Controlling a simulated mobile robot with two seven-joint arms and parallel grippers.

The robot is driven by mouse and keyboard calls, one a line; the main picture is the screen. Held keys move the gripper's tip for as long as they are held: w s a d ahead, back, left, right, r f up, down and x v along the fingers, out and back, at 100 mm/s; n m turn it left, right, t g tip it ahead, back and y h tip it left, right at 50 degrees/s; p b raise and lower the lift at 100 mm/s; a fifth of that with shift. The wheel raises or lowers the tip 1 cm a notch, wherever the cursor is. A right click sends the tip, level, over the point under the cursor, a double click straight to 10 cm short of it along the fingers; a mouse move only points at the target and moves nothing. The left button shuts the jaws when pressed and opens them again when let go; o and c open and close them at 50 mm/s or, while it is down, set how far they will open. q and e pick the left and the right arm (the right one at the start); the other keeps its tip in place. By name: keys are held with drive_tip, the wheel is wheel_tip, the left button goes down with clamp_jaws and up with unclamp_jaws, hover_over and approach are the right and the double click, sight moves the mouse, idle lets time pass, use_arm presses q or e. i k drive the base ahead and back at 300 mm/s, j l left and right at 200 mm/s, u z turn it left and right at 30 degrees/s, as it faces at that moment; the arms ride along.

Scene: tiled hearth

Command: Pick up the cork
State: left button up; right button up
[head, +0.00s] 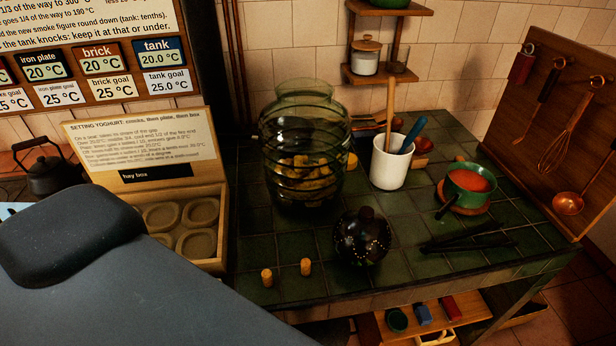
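Two small orange-tan cylinders that look like corks stand on the green tiled counter (400,262) near its front edge. The left cork (267,278) is a little nearer the front than the right cork (305,267). They stand apart from each other. I cannot tell which one the task names. A large ribbed glass jar (305,125) behind them holds several yellowish pieces that I cannot make out clearly. A large dark link of mine fills the lower left of the head view. Neither of my grippers shows in the head view.
A round dark speckled pot (362,237) stands just right of the corks. An open wooden hay box (212,262) with round hollows is to their left. A white utensil crock (390,163), a green pan (469,187) and black tongs (470,238) are farther right.

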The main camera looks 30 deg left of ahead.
sight(267, 278)
drive_tip(key=u, duration=1.4)
